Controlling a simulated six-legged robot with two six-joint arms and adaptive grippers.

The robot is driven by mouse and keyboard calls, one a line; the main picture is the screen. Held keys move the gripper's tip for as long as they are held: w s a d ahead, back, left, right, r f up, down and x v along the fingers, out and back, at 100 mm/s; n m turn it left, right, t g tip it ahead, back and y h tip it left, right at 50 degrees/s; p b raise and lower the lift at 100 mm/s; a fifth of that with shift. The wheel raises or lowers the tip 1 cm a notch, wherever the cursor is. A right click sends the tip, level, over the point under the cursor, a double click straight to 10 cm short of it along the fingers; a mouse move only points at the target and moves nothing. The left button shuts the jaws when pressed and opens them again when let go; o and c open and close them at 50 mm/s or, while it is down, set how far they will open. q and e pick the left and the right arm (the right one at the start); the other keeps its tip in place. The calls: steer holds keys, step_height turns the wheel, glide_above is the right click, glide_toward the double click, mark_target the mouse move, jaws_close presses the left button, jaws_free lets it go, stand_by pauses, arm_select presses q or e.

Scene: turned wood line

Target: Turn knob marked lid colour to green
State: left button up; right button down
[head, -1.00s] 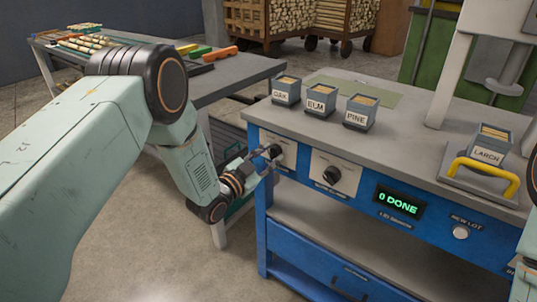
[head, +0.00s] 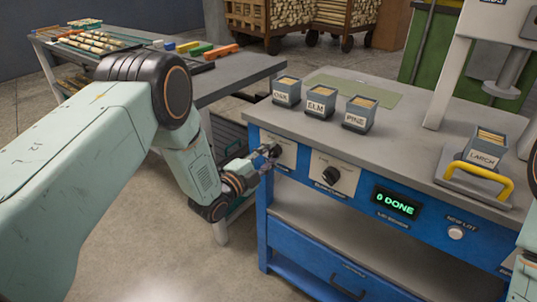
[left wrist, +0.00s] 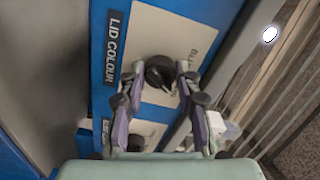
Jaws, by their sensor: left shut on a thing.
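The lid colour knob (left wrist: 160,72) is a round black knob on a pale plate marked LID COLOUR in the left wrist view. It also shows at the left end of the blue panel in the head view (head: 276,150), partly covered by my fingers. My left gripper (head: 268,157) is at this knob, shut on it, with one finger on each side. The gripper also shows in the left wrist view (left wrist: 157,75). The knob's pointer and the colour marks are too small or hidden to read.
A second black knob (head: 331,174) sits just right on the same panel. A display (head: 397,203) reads 0 DONE, with a NEW LOT button (head: 456,232) beyond.

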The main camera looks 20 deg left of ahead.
arm_select(q)
steer(key=shift+m, duration=0.4)
steer(key=o, duration=1.2)
steer(key=shift+c, duration=0.2)
steer(key=v, duration=1.2)
